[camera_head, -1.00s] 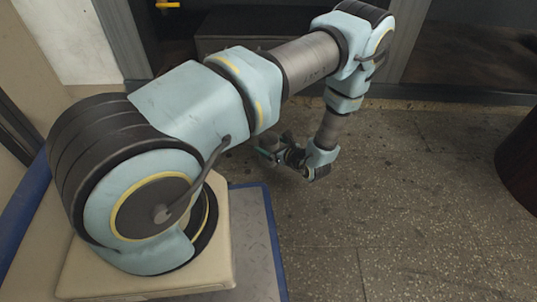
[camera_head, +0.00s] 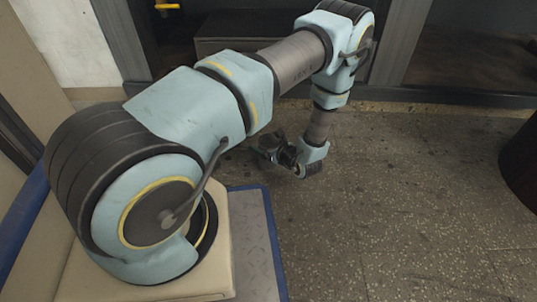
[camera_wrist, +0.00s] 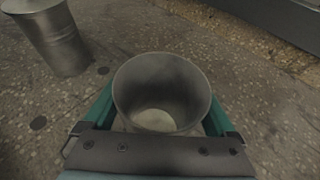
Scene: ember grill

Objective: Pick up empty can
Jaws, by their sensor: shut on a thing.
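A grey metal can (camera_wrist: 160,82) with an open top sits between the teal fingers of my gripper (camera_wrist: 160,112) in the wrist view. I look down into it; its inside is bare, with a pale bottom. The fingers press on both its sides, so my gripper is shut on it. In the head view my gripper (camera_head: 277,153) hangs low over the floor, and the can is too dark and small there to make out clearly.
A second grey metal can (camera_wrist: 55,38) stands on the speckled floor at the upper left of the wrist view. A dark ledge (camera_wrist: 275,18) runs along the upper right. In the head view, a dark round object (camera_head: 522,165) stands at the right edge; floor between is clear.

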